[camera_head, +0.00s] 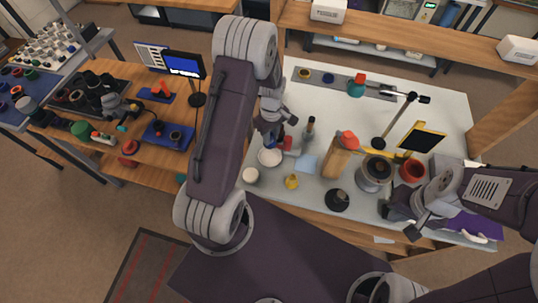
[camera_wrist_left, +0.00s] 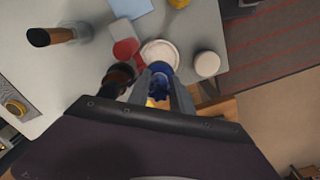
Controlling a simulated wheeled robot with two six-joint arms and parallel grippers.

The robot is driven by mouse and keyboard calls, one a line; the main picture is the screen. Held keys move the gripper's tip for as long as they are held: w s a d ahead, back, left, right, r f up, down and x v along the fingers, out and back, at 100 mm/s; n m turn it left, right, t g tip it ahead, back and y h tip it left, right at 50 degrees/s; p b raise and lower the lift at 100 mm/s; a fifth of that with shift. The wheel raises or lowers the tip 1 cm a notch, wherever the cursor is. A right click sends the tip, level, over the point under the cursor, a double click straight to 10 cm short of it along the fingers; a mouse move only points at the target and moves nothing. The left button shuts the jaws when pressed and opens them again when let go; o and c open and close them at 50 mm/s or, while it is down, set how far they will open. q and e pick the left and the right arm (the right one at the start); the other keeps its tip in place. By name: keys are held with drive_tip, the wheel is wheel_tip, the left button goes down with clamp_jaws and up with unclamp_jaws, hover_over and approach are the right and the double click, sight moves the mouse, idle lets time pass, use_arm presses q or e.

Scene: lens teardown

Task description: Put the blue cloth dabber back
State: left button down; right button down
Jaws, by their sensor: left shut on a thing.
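My left gripper (camera_head: 268,138) hangs over the white bench, just behind a round white dish (camera_head: 269,157). In the left wrist view the left gripper (camera_wrist_left: 160,84) is shut on the blue cloth dabber (camera_wrist_left: 160,70). The dabber's blue end is between the fingers, right at the near rim of the white dish (camera_wrist_left: 160,50); whether it touches the dish I cannot tell. In the head view the dabber is mostly hidden by the gripper. My right gripper (camera_head: 400,220) is at the bench's front right, its fingers apart and empty.
A red piece (camera_wrist_left: 125,48) and a dark cylinder (camera_wrist_left: 118,76) stand close left of the fingers. A white round jar (camera_wrist_left: 207,64) is to the right.

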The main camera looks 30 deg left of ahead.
use_arm(q)
wheel_tip(320, 180, down, 5)
drive_tip(key=shift+p, duration=0.3)
drive_tip(key=shift+w+f, duration=0.1)
drive_tip(key=shift+f, duration=0.35)
wheel_tip(320, 180, down, 4)
drive_tip(key=shift+r, duration=0.15)
drive_tip(key=shift+f, duration=0.3)
drive_tip(key=c, duration=1.6)
unclamp_jaws()
drive_tip(key=shift+f, duration=0.1)
drive_tip(key=shift+o, duration=0.8)
